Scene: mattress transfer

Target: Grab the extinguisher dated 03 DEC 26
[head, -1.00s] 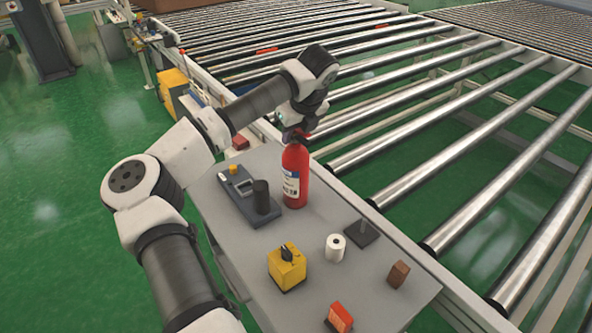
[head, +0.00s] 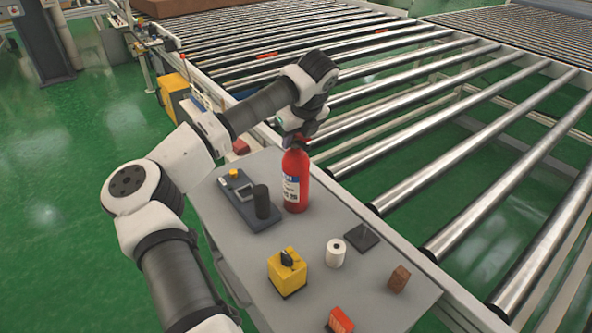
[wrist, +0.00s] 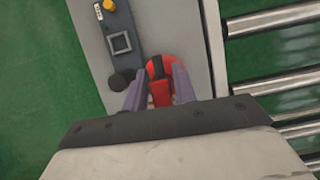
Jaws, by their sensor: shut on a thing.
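A red fire extinguisher (head: 296,180) with a white and blue label stands upright near the far right edge of the grey table (head: 316,222). The date on its label is too small to read. My gripper (head: 297,143) is at the top of the extinguisher, shut on it. In the wrist view, the two fingers of my gripper (wrist: 160,95) sit on either side of the extinguisher's red and black top (wrist: 157,68). No other extinguisher is in view.
A dark device (head: 240,198) with a black cylinder (head: 262,201) stands close left of the extinguisher. A yellow switch box (head: 287,272), a white roll (head: 335,252), a dark plate (head: 361,237) and a brown block (head: 399,279) lie nearer. A roller conveyor (head: 440,170) borders the table's right side.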

